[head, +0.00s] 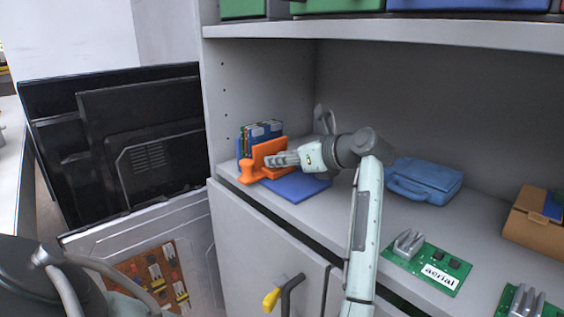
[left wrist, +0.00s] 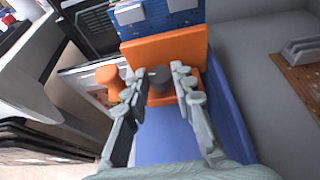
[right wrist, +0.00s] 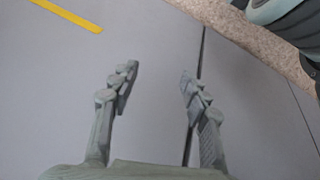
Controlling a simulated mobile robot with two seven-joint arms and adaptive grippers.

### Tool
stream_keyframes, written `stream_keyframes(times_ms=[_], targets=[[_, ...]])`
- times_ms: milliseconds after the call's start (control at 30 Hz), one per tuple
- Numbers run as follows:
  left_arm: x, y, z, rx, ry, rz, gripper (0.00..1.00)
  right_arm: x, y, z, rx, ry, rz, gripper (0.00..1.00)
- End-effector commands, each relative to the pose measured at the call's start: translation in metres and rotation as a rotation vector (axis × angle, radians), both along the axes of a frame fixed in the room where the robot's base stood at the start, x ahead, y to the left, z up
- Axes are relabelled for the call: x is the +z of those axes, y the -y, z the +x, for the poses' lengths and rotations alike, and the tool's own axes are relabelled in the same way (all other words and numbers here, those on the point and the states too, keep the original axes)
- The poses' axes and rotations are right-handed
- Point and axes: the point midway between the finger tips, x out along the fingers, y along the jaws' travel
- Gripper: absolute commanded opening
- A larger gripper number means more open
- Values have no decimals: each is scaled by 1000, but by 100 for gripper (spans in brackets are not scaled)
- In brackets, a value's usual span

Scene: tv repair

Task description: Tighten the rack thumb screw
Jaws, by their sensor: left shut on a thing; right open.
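The orange rack (head: 264,148) stands on the cabinet shelf with blue and green boards (head: 262,130) upright behind its front plate. In the left wrist view, the orange plate (left wrist: 170,48) faces me. A dark grey round thumb screw (left wrist: 158,76) sticks out of the rack. My left gripper (left wrist: 157,83) has its fingers around the thumb screw, one on each side; it also shows in the head view (head: 272,160), reaching in from the right. The screw is hidden in the head view. My right gripper (right wrist: 158,75) is open and empty above grey floor.
An orange knob-topped piece (left wrist: 108,76) stands just left of the screw. A blue mat (head: 298,188) lies under the rack. A blue case (head: 424,180), a green aerial board (head: 428,262) and a brown box (head: 536,214) are further right. Dark TV panels (head: 150,150) lean left of the cabinet.

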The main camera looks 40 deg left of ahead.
Motion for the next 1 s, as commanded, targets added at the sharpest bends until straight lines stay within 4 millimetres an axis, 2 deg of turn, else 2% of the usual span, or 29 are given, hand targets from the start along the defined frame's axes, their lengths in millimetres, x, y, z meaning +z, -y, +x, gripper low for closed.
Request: stream_keyframes(times_ms=[100,267,600,1000], targets=[[-2,0,-3,-84,2,-2,0,1,-11,16,28,69,21,46],[-1,0,-5,-188,2,-2,0,4,-17,25,41,106,33,46],[0,-1,-7,-323,1,-1,0,3,-14,21,34,86,27,46],[1,-1,-7,-345,0,1,0,2,-13,19,31,80,24,46]])
